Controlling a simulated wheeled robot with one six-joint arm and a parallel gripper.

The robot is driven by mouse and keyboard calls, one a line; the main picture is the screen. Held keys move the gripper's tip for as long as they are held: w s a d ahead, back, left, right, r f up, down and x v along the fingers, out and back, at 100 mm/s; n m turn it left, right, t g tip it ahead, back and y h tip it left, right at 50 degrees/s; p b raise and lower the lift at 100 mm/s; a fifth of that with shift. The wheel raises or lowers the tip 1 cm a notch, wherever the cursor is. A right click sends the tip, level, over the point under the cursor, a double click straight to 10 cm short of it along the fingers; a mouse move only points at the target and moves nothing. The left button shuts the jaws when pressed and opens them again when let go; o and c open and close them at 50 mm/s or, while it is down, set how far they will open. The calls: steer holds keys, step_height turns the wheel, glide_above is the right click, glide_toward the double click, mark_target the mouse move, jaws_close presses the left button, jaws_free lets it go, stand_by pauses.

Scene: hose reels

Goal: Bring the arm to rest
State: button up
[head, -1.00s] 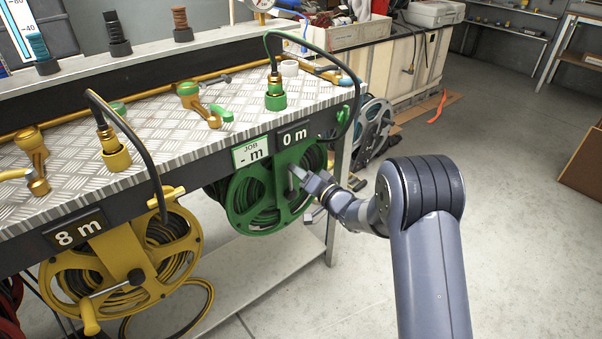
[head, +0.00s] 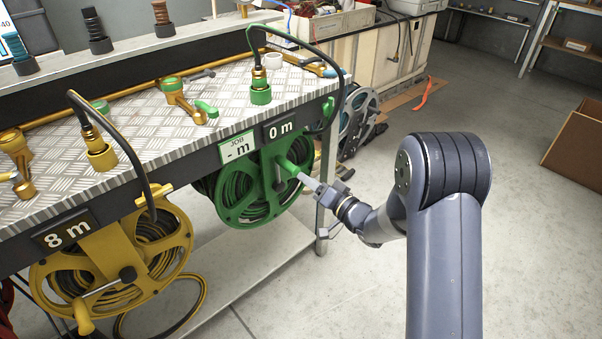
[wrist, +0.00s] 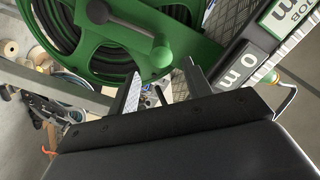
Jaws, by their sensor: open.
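My gripper (head: 318,186) is at the right side of the green hose reel (head: 228,190), level with its crank and pointing at the reel. In the wrist view its two fingers (wrist: 160,90) are apart with nothing between them. The reel's crank, with a grey arm and a green knob (wrist: 161,57), lies just beyond the fingers. I cannot tell from the head view whether a finger touches the knob. My arm (head: 440,200) reaches in from the right, bent at the elbow.
The yellow reel (head: 55,275) under the "8 m" sign hangs to the left. The treadplate bench (head: 240,90) stands above the reels, with yellow and green fittings on it. A table leg (head: 328,160) is close behind my gripper. Open floor (head: 530,240) lies to the right.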

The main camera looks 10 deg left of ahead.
mark_target(288, 166)
steer(key=shift+s+d, duration=0.3)
steer(key=shift+d, duration=0.15)
steer(key=shift+a, duration=0.1)
steer(key=b+x, duration=0.1)
steer(key=x, duration=0.9)
steer(key=shift+w+a, duration=0.2)
steer(key=shift+a, duration=0.1)
steer(key=shift+s+a, duration=0.1)
steer(key=shift+s, duration=0.05)
